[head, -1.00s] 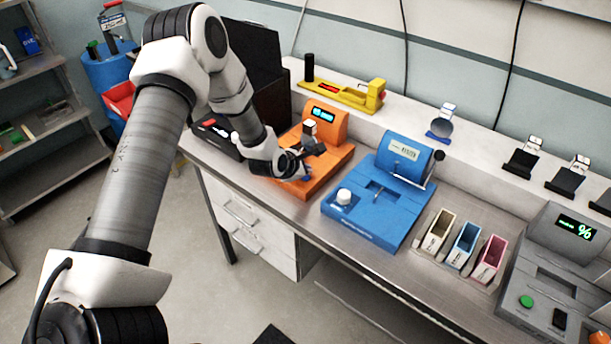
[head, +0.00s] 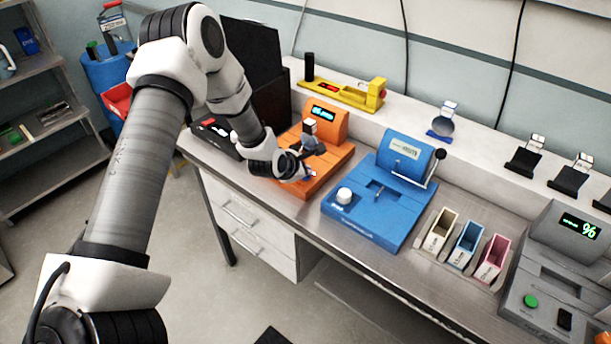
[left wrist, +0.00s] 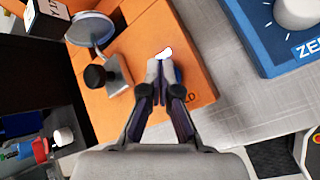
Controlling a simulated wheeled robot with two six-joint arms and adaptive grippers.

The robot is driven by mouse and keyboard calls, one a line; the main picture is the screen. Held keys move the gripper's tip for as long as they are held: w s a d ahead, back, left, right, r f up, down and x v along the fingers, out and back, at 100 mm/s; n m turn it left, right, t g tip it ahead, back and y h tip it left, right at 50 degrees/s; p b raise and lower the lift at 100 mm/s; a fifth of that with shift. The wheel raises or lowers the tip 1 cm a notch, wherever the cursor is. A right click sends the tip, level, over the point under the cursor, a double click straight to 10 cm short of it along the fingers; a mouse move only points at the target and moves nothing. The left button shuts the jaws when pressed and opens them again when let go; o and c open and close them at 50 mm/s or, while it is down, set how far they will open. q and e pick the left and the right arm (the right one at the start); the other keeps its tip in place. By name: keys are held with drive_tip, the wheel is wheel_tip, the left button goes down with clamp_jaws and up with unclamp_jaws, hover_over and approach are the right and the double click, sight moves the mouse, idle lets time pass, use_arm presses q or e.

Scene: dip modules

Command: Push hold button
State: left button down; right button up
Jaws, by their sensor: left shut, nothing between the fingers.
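The orange device (head: 325,165) with a lit display (head: 323,113) stands on the bench at the left. Its front corner fills the middle of the left wrist view (left wrist: 205,80), where the letters "LD" (left wrist: 188,98) show beside the fingers. My left gripper (left wrist: 160,70) is shut and empty, pointing down at this corner. It also shows at the device's front in the head view (head: 306,176). A small blue part (left wrist: 178,76) peeks out beside the fingertips and is mostly hidden; I cannot tell whether they touch it. My right gripper is not in view.
A black knob (left wrist: 95,76) and a round plate (left wrist: 91,29) stand near the fingers on the orange device. The blue device (head: 375,208) is to the right, then several small bins (head: 466,243) and a grey device (head: 548,280). A black case (head: 252,65) stands behind left.

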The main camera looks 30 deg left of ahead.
use_arm(q)
drive_tip(key=shift+r, duration=0.4)
drive_tip(key=shift+r+p, duration=1.3)
drive_tip(key=shift+r, duration=1.75)
